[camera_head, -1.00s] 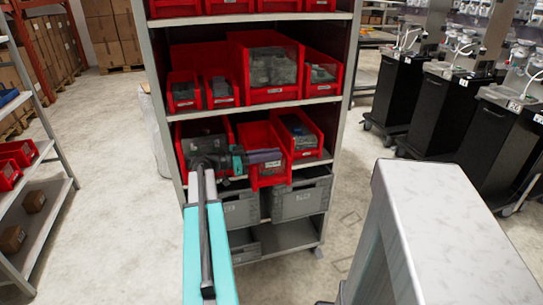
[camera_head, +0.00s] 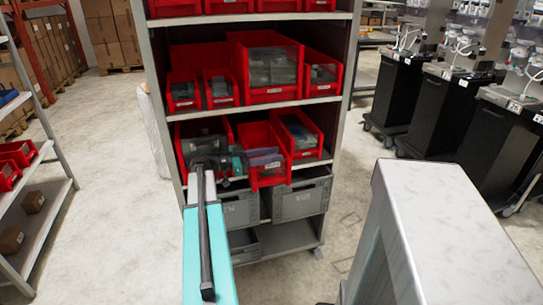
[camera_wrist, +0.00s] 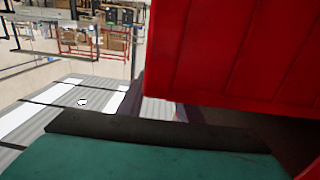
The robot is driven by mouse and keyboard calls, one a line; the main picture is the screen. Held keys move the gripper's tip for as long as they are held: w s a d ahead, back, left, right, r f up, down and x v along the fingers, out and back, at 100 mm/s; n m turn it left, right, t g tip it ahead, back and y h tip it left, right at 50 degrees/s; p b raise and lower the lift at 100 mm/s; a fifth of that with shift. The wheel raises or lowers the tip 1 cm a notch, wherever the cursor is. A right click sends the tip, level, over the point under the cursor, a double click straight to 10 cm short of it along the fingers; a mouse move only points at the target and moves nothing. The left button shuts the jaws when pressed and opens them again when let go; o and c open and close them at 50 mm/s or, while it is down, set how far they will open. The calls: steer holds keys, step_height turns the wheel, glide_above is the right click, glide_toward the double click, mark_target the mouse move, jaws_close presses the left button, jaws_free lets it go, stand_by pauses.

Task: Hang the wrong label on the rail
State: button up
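In the head view my gripper (camera_head: 264,158) is in front of the middle red bin (camera_head: 270,179) on the third visible shelf. A teal part and a purplish-grey part of it lie across the bin's opening. In the wrist view the teal gripper body and a dark edge (camera_wrist: 160,132) fill the bottom, with a red bin wall (camera_wrist: 235,50) close above right. The fingertips are mostly hidden, so I cannot tell whether they are open or hold anything. I cannot make out a wrong label. The shelf edge (camera_head: 190,115) carries no label I can read.
Red bins (camera_head: 305,134) stand close on both sides of my gripper. Grey crates (camera_head: 302,200) sit on the shelf below. A left rack (camera_head: 45,205) and black dispenser carts (camera_head: 440,110) stand apart. Bare floor (camera_head: 120,180) lies left of the shelving.

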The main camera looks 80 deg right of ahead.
steer(key=shift+r+p, duration=0.1)
steer(key=shift+p, duration=0.9)
steer(key=b+v, duration=0.2)
steer(key=v, duration=1.2)
steer(key=shift+f+b, duration=0.25)
steer(key=shift+b, duration=0.1)
steer(key=shift+d, duration=0.15)
steer(key=shift+f, duration=0.1)
